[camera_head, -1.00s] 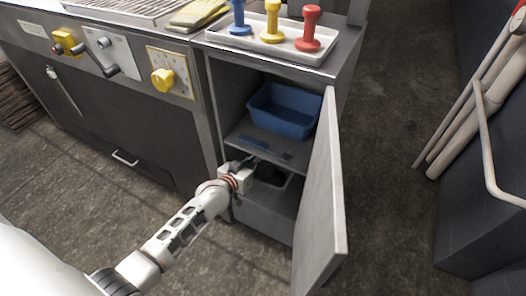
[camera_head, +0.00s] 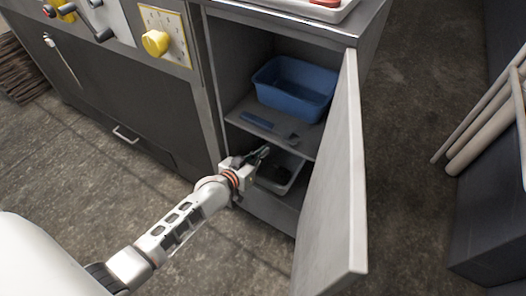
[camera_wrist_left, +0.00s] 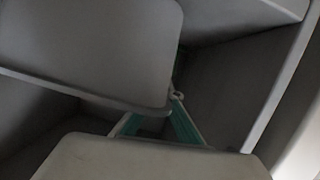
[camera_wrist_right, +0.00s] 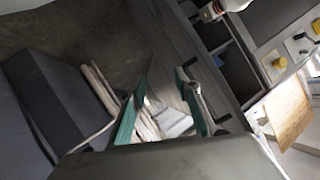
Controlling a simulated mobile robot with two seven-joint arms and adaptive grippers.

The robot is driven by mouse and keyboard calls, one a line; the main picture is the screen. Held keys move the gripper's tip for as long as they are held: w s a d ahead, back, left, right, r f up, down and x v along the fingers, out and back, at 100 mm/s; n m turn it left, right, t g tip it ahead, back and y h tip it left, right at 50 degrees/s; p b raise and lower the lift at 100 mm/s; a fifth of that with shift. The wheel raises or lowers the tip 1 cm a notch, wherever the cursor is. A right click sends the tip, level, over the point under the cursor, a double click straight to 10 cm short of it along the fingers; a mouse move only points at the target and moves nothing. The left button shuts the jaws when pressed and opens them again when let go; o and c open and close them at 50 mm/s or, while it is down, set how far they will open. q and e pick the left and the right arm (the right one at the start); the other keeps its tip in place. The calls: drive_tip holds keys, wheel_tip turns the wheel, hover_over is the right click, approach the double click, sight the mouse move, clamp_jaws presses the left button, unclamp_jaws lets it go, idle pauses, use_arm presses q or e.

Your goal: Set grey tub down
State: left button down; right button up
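The grey tub (camera_head: 292,181) stands low in the open cabinet, under the middle shelf, with a dark inside; the arm partly hides it. My left gripper (camera_head: 261,154) reaches into the cabinet at the tub's upper left. In the left wrist view a grey panel with a rounded corner (camera_wrist_left: 90,45) covers part of the teal fingers; I cannot tell whether it is the tub. The fingertips are hidden, so their grip is unclear. My right gripper (camera_wrist_right: 163,92) is open and empty, away from the cabinet; it is outside the head view.
A blue bin (camera_head: 296,88) and a blue utensil (camera_head: 257,120) lie on the cabinet's middle shelf (camera_head: 300,142). The open door (camera_head: 335,190) stands close to the right of the left arm. Pale pipes (camera_head: 480,135) are at the far right. The floor between is clear.

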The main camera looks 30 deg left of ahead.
use_arm(q)
drive_tip(key=shift+f+b, duration=0.35)
drive_tip(key=shift+f, duration=0.15)
idle(0.5)
drive_tip(key=c, duration=2.2)
unclamp_jaws()
